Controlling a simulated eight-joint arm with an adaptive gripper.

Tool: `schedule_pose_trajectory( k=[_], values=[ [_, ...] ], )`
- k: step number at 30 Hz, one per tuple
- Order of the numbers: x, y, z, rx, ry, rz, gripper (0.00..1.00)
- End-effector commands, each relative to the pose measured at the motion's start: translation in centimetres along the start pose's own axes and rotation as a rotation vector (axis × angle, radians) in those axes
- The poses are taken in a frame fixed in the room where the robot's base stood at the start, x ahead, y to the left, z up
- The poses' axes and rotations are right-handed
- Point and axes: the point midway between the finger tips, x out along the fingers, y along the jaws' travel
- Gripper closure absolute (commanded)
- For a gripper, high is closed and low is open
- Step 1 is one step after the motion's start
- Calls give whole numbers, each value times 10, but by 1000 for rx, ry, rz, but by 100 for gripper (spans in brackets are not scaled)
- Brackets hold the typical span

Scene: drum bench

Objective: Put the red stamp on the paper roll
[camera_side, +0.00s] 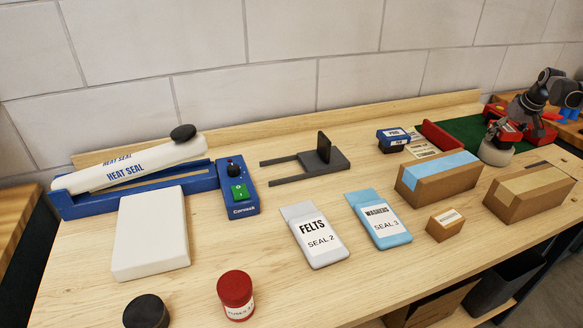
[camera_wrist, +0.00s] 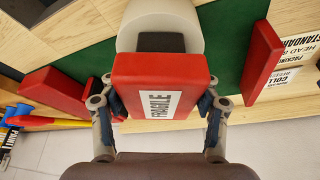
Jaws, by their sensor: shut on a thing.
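The red stamp (camera_wrist: 150,75) is a red block with a white FRAGILE label. My gripper (camera_wrist: 160,98) is shut on it, with one finger at each side in the wrist view. The white paper roll (camera_wrist: 182,14) shows just beyond the stamp, and a dark grey patch lies between them. In the side view the stamp (camera_side: 510,132) is in my gripper (camera_side: 507,124) at the far right, directly over or at the top of the paper roll (camera_side: 495,153). Whether the stamp touches the roll is unclear.
The roll stands at a green mat (camera_side: 470,128). Red blocks (camera_wrist: 262,62) (camera_wrist: 55,92) flank it. Cartons (camera_side: 438,182) (camera_side: 528,195) stand in front. A blue stamp (camera_side: 393,138) lies to the left. A heat sealer (camera_side: 130,175) and pouches (camera_side: 315,238) are farther left.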

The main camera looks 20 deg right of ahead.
Motion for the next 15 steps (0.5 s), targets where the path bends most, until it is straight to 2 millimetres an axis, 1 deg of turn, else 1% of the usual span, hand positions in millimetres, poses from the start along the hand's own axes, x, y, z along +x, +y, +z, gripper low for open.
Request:
schedule_pose_trajectory(
  k=[1,2,3,15],
  values=[
    [1,0,0,0,0,0,35],
    [1,0,0,0,0,0,26],
    [1,0,0,0,0,0,15],
    [-2,0,-1,0,0,0,15]
  ],
)
